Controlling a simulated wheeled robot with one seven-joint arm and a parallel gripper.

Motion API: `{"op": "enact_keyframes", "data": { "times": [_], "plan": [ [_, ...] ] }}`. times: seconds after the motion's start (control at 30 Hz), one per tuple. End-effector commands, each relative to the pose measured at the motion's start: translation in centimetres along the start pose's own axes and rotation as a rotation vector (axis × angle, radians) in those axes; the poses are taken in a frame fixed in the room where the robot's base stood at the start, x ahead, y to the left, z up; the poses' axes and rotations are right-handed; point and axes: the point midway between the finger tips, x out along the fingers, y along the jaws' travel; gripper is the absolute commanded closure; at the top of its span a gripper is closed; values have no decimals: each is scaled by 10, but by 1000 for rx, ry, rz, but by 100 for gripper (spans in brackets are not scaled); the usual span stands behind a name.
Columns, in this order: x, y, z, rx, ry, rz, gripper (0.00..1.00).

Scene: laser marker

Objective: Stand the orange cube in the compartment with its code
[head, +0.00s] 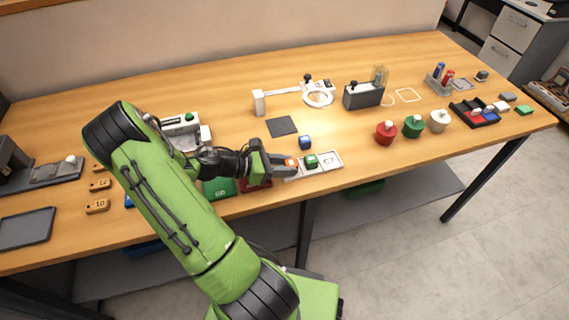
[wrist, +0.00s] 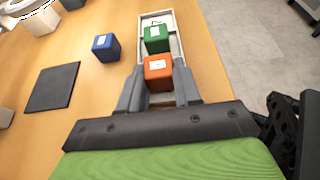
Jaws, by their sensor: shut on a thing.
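My gripper (head: 287,166) is shut on the orange cube (wrist: 158,68). The cube has a white label on its top and looks level; it also shows in the head view (head: 291,162). The white tray (wrist: 169,18) lies beneath and beyond it. My fingers hold the cube over or in the tray's near compartment; I cannot tell whether it touches the floor. A green cube (head: 311,161) with a white label stands in the middle compartment. The far compartment shows a printed code, apparently C7. The code under the orange cube is hidden.
A blue cube (head: 305,142) stands on the table beside the tray. A dark square pad (head: 282,126) lies behind it. Red (head: 385,133), green (head: 414,127) and white knobbed pieces stand to the right. A magnifier (head: 318,97) stands at the back. The tray lies near the front edge.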

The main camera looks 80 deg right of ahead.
Motion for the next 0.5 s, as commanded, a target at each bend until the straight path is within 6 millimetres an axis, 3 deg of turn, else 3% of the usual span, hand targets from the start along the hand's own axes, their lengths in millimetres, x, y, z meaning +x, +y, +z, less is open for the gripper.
{"op": "enact_keyframes", "data": {
  "times": [0.4,0.43,0.5],
  "plan": [
    [0,0,0,1,0,1,100],
    [0,0,0,1,0,1,66],
    [0,0,0,1,0,1,55]
  ]
}}
